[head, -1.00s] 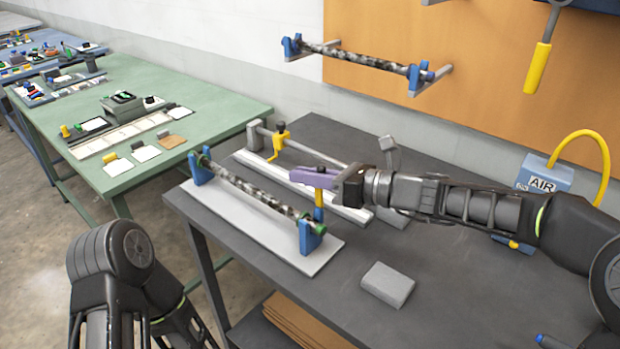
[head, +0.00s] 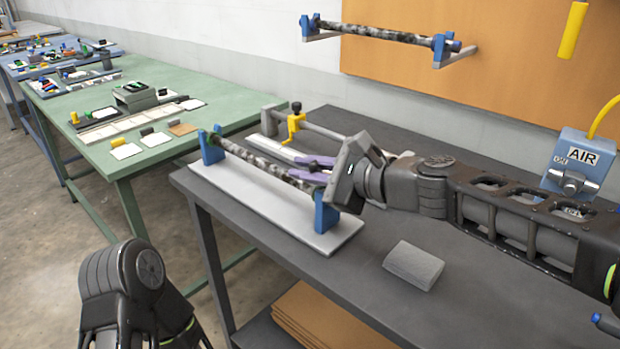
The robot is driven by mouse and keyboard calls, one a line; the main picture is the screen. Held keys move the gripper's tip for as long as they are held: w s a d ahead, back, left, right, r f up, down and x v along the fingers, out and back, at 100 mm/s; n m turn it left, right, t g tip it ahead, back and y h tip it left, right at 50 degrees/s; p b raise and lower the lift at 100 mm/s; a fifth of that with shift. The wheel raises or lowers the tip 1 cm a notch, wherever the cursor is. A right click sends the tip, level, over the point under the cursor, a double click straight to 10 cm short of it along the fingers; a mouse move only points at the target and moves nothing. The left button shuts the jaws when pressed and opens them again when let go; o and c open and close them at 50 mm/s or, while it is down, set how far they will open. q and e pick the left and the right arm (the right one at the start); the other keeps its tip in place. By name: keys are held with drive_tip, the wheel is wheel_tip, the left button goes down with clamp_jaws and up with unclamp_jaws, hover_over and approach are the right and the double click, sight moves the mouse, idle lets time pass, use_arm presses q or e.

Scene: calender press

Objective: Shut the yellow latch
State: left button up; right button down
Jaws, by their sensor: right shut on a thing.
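The roller (head: 258,161) is mottled black and white and lies between two blue brackets on a pale base plate (head: 262,212).
Behind the roller, a rail carries a yellow clamp (head: 296,125) with a black knob. A grey block (head: 413,265) lies on the dark table at front right. A blue AIR box (head: 577,163) stands at the right. A second roller (head: 388,34) hangs on the wall board.

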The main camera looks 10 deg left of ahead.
drive_tip(key=shift+s+a+f+n+t+h+b, duration=0.15)
drive_tip(key=shift+f+n+t+b, duration=0.15)
drive_tip(key=shift+f+n+b, duration=0.65)
drive_tip(key=shift+s+a+f+n+t+h+b, duration=0.25)
drive_tip(key=shift+n+b, duration=0.4)
drive_tip(key=shift+b, duration=0.75)
drive_tip(key=shift+s+a+f+n+t+h+b, duration=0.1)
drive_tip(key=shift+f+n+t+b, duration=0.35)
drive_tip(key=shift+n+b, duration=0.55)
drive_tip(key=shift+f, duration=0.15)
drive_tip(key=c, duration=1.5)
unclamp_jaws()
drive_tip(key=shift+d, duration=0.15)
drive_tip(key=v, duration=0.7)
drive_tip(key=shift+s+d+b, duration=0.25)
drive_tip(key=shift+b, duration=0.1)
